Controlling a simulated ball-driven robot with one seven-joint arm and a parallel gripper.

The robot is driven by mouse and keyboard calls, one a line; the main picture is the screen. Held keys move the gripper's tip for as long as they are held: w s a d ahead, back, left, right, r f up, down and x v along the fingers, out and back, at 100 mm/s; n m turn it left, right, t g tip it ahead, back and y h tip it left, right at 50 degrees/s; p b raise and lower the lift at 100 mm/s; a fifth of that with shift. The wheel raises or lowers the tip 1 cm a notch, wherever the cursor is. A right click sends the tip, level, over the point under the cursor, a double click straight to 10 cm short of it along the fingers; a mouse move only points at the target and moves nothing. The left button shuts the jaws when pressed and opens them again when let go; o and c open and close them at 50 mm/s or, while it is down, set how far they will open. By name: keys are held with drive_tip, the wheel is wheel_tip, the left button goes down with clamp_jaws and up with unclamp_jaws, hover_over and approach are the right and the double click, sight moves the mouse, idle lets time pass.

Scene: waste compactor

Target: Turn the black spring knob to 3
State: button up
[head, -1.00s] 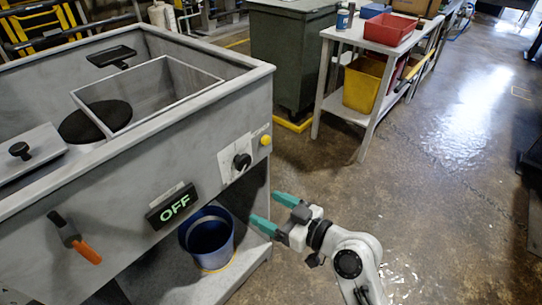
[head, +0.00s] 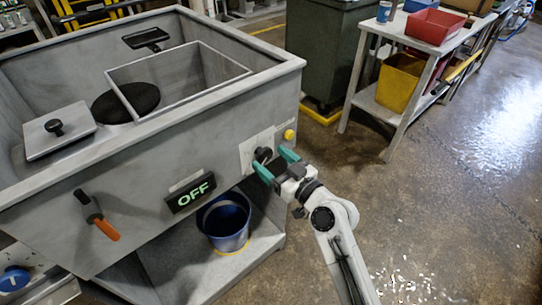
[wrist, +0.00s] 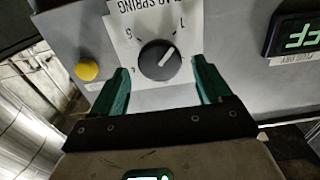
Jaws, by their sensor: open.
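The black spring knob (wrist: 160,60) sits on a white dial plate (wrist: 125,30) on the machine's front panel. In the wrist view the plate appears upside down, with "SPRING" and a 1 readable; the other marks are partly hidden or too small to read surely. The knob's pale pointer line slants toward the side of the 1. My gripper (wrist: 160,92) is open, with its green fingers on either side of the knob's near edge and no clear contact. In the head view the knob (head: 263,155) is partly behind my gripper (head: 275,164).
A yellow button (head: 289,134) is beside the plate. A lit OFF display (head: 190,192) and an orange-tipped lever (head: 97,215) are on the same panel. A blue bucket (head: 226,222) stands on the shelf below. Open floor lies to the right.

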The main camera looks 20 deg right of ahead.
drive_tip(key=shift+w+a, duration=0.2)
drive_tip(key=shift+w, duration=0.3)
drive_tip(key=c, duration=1)
